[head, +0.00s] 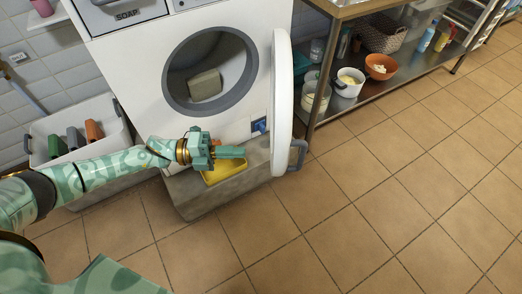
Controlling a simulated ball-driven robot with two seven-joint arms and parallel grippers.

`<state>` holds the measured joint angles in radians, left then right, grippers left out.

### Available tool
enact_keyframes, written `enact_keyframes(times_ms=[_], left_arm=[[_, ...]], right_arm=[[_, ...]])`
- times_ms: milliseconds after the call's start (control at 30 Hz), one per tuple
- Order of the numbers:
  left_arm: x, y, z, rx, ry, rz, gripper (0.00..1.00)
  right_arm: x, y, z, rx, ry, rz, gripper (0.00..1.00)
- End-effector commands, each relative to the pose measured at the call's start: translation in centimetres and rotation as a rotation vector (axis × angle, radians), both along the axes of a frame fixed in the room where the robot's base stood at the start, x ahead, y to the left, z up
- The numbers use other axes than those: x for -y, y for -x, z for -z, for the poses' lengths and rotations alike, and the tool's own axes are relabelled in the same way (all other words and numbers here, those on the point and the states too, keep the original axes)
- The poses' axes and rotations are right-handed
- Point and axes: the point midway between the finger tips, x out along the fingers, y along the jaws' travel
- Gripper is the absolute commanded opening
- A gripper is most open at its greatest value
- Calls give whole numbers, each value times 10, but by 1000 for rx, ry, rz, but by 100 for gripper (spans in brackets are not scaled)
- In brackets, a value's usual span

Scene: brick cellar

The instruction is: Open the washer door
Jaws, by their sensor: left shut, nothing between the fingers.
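The white washer (138,70) stands at the upper middle on a grey plinth (195,198). Its round white door (283,90) is swung out to the right and seen nearly edge-on. The door's grey-blue handle (298,155) juts out at its lower right edge. The round opening (171,85) is uncovered, and a greyish block (205,86) lies in the drum. My left gripper (240,152) is shut and empty, in front of the washer below the opening. Its fingers point right toward the door, apart from the handle. My right gripper is not in view.
A grey-white bin (95,110) with several bottle-like items stands left of the washer. A yellow item (222,172) lies on the plinth below my left gripper. A shelf table (362,98) with pots and bowls stands right. The tiled floor (385,215) in front is clear.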

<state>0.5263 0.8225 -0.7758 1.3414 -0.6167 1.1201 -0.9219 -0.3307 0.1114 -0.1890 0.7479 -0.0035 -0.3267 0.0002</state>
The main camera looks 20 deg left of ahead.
Motion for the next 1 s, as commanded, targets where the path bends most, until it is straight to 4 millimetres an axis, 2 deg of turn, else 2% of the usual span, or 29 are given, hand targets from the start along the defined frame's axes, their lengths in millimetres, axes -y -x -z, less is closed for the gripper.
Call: enact_keyframes(times_ms=[100, 300, 500, 867, 1000], left_arm=[[24, -9, 1, 1, 2, 1, 0], [51, -20, 1, -1, 0, 0, 0], [62, -24, 1, -1, 0, -1, 0], [64, -25, 0, -1, 1, -4, 0], [84, -31, -4, 4, 6, -45, 0]], right_arm=[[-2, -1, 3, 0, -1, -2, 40], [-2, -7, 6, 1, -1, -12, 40], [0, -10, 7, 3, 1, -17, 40], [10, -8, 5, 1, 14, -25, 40], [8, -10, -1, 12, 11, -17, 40]])
